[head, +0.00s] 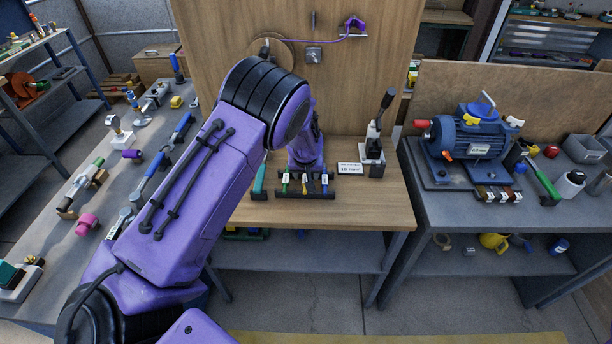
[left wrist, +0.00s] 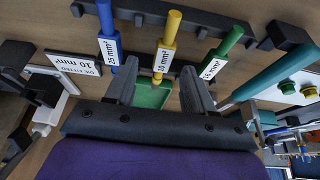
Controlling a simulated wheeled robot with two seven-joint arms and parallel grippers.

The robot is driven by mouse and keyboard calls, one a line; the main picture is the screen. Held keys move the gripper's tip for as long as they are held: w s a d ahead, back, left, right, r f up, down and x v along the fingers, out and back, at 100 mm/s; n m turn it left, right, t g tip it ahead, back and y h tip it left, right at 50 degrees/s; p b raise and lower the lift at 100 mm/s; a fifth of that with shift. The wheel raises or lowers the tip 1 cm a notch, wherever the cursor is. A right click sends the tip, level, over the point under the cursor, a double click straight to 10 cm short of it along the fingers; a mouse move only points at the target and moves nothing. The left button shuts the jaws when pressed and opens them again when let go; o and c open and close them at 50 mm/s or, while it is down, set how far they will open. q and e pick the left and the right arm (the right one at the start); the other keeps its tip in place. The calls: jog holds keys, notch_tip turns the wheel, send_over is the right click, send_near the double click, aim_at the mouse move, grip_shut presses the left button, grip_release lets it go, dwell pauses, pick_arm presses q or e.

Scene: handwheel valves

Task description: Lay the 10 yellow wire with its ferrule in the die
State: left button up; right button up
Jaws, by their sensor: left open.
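The yellow wire (left wrist: 170,30) with its 10 mm² tag stands in a dark rack (left wrist: 208,27), between a blue 25 mm² wire (left wrist: 106,18) and a green 16 mm² wire (left wrist: 228,42). The rack (head: 306,195) is on the wooden bench in the head view. My left gripper (left wrist: 160,78) is open, its fingers on either side of the yellow wire's near end; I cannot tell whether they touch it. In the head view my arm partly hides this gripper. The press with a black lever (head: 374,146) stands right of the rack. Its die is too small to make out. My right gripper is not in view.
A "die fitted 10 mm²" sign (head: 350,168) stands between rack and press. A teal-handled tool (head: 259,182) lies left of the rack. A wooden panel (head: 350,90) rises behind. The bench front (head: 345,208) is clear.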

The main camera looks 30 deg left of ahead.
pick_arm(q)
jog(key=shift+w+a+f, duration=0.2)
jog(key=shift+w+f, duration=0.05)
jog(key=shift+f, duration=0.35)
jog(key=shift+a+f, duration=0.2)
jog(key=shift+f, duration=0.15)
jog(key=shift+d, duration=0.1)
grip_shut()
